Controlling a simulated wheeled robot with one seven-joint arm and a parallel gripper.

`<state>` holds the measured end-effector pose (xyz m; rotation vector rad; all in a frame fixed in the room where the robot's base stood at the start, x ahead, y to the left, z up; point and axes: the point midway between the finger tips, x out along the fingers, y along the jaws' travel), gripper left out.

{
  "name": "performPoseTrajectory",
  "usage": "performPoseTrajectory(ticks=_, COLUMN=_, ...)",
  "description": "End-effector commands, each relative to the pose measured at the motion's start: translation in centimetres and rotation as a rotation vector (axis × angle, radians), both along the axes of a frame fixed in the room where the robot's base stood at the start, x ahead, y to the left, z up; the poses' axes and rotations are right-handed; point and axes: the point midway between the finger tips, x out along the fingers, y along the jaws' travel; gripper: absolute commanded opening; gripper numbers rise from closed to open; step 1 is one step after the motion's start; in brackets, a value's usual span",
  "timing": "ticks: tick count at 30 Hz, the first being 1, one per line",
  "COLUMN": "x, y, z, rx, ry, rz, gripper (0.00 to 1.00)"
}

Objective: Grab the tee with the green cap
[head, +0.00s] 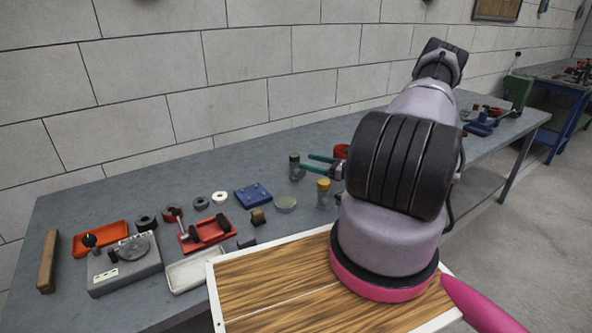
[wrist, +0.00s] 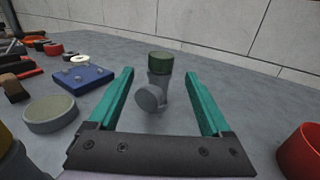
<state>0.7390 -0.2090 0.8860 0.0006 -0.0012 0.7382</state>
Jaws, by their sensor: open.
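The tee with the green cap (head: 294,166) stands upright on the grey bench, a grey pipe fitting with a dark green top. In the wrist view the tee (wrist: 153,90) is straight ahead, its round side branch facing my gripper. My gripper (wrist: 160,78) is open, with its two green fingers on either side of the tee's line, and nothing is held. In the head view my gripper (head: 310,166) is just right of the tee, its fingers pointing left toward it. I cannot tell whether the fingertips reach past the tee. My arm hides part of the bench.
A fitting with a yellow cap (head: 323,192) stands close in front of my gripper. A blue block (wrist: 83,77) and a pale round disc (wrist: 50,114) lie left of the tee. A red ring-shaped part (wrist: 302,150) is at right. The wall is behind.

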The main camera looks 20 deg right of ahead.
Motion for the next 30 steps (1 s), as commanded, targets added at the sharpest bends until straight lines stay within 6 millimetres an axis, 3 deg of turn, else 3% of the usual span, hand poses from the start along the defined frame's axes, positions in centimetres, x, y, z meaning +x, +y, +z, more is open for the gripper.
performPoseTrajectory(ticks=15, x=4.5, y=3.8, z=0.3, rx=-0.001, ry=0.001, rz=0.002, gripper=0.82)
performPoseTrajectory(ticks=24, x=5.0, y=4.3, z=0.3, rx=-0.001, ry=0.001, rz=0.001, gripper=0.82)
performPoseTrajectory(ticks=25, x=5.0, y=4.3, z=0.3, rx=-0.001, ry=0.001, rz=0.001, gripper=0.79)
performPoseTrajectory(ticks=26, x=5.0, y=4.2, z=0.3, rx=-0.001, ry=0.001, rz=0.001, gripper=0.67)
performPoseTrajectory(ticks=30, x=5.0, y=4.2, z=0.3, rx=-0.001, ry=0.001, rz=0.001, gripper=0.14)
